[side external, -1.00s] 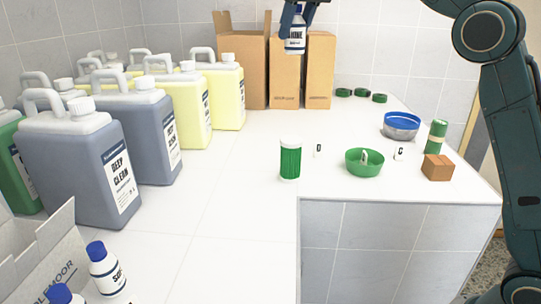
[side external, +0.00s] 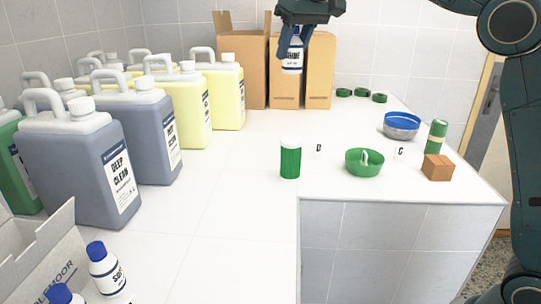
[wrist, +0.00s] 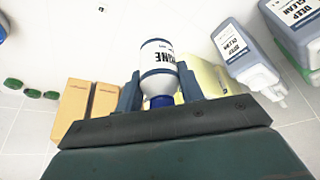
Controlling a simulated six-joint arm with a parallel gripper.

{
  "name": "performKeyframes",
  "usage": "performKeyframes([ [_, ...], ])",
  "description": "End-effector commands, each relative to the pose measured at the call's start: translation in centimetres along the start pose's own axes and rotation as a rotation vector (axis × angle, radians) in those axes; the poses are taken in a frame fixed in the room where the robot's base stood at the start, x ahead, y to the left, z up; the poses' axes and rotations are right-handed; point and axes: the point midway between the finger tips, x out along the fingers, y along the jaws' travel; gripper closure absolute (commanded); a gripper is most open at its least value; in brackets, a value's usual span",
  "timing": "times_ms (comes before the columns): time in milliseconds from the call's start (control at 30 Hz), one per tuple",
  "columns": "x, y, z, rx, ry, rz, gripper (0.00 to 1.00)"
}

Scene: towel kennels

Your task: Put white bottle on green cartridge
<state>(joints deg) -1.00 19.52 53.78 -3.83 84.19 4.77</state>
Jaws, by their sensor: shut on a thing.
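My gripper (side external: 293,36) is shut on a white bottle (side external: 292,62) with a dark label band. It holds the bottle high above the counter, in front of the cardboard boxes in the side view. In the wrist view, the white bottle (wrist: 158,60) sits between the two fingers of my gripper (wrist: 160,85), with its blue cap toward the palm. A green ribbed cartridge (side external: 290,162) with a white top stands upright on the counter, below the bottle in the side picture and apart from it.
A green bowl (side external: 364,168), a brown block (side external: 438,168), a green cylinder (side external: 437,136) and a blue-and-steel bowl (side external: 401,130) stand to the right. Large jugs (side external: 75,165) line the left. Cardboard boxes (side external: 243,80) stand at the back. The counter's front edge is close to the cartridge.

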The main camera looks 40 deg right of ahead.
Motion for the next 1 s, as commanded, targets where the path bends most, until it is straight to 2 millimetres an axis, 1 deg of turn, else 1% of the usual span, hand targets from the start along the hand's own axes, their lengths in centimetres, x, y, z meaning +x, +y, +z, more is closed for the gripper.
performKeyframes([
  [267, 1.0, 0.2, 0.7, -0.002, 0.0, 0.013, 0.87],
  [533, 3.6, 0.4, 1.8, -0.001, -0.001, 0.014, 0.87],
  [1000, 9.6, 0.5, 4.2, -0.001, -0.002, 0.014, 0.87],
])
